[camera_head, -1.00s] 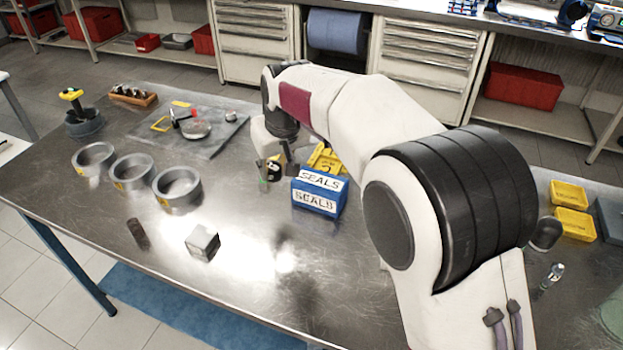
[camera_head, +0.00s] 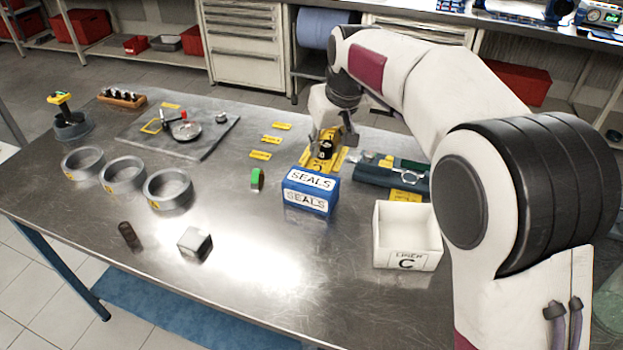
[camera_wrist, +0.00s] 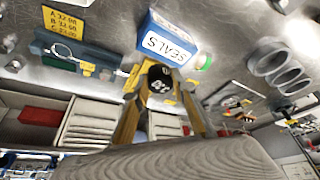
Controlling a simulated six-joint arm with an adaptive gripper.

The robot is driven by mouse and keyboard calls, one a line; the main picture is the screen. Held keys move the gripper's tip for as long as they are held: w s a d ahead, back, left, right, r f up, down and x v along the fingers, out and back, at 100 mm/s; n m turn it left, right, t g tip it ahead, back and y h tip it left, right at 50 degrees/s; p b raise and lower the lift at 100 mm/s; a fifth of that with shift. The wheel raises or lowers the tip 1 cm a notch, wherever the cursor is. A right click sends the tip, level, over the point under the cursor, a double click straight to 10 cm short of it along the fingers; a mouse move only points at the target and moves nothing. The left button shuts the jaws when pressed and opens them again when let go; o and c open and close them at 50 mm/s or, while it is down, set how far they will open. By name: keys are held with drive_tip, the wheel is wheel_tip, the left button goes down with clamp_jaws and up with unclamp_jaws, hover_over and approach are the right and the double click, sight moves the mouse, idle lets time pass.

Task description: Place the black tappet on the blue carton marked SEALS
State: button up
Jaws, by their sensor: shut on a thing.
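My gripper (camera_head: 325,150) is shut on the black tappet (camera_head: 326,149), a short black cylinder with a pale mark. It also shows between the fingertips in the wrist view (camera_wrist: 160,79). The blue carton (camera_head: 309,204) has white SEALS labels on its top and front, and its top looks clear. It also shows in the wrist view (camera_wrist: 150,30). In the head view the tappet appears just behind the carton, apart from its label. Its exact height above the table is hard to tell.
A yellow plate (camera_head: 310,160) lies behind the carton. A green piece (camera_head: 257,179) stands left of it. A white box marked C (camera_head: 407,238) and a dark teal holder (camera_head: 375,173) are to the right. Grey rings (camera_head: 168,189) and a metal block (camera_head: 195,244) are left.

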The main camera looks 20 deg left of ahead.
sight(326, 158)
drive_tip(key=shift+f, duration=0.1)
drive_tip(key=shift+f, duration=1.95)
drive_tip(key=shift+f, duration=0.1)
drive_tip(key=shift+f, duration=1.9)
drive_tip(key=o, duration=1.1)
drive_tip(key=shift+f, duration=0.1)
